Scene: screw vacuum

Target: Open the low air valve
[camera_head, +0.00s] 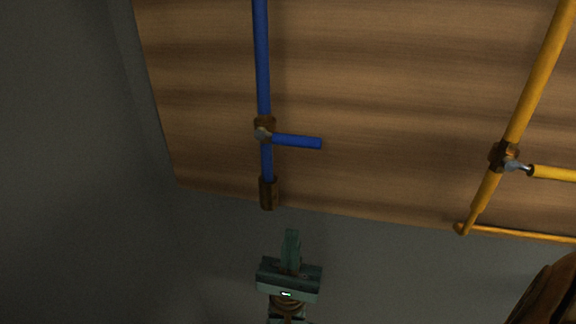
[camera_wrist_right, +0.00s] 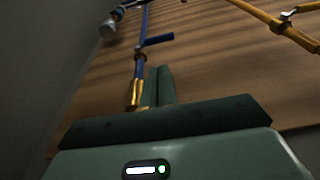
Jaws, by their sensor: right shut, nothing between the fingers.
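A blue pipe (camera_head: 262,60) runs down the wooden panel and ends in a brass fitting (camera_head: 268,194). A valve with a blue lever (camera_head: 297,142) sits on it; the lever points right, across the pipe. The pipe (camera_wrist_right: 141,54) and lever (camera_wrist_right: 159,40) also show in the right wrist view. A yellow pipe (camera_head: 536,75) at the right carries a valve with a yellow lever (camera_head: 553,173), also turned across its pipe. My right gripper (camera_head: 291,232) is shut and empty, below the blue pipe's end and apart from it. The left gripper is not in view.
The wooden panel (camera_head: 390,90) fills the upper right of the head view. A thin yellow pipe (camera_head: 525,235) runs along its lower edge. A dark brown object (camera_head: 550,295) shows at the lower right. The space around my right gripper looks clear.

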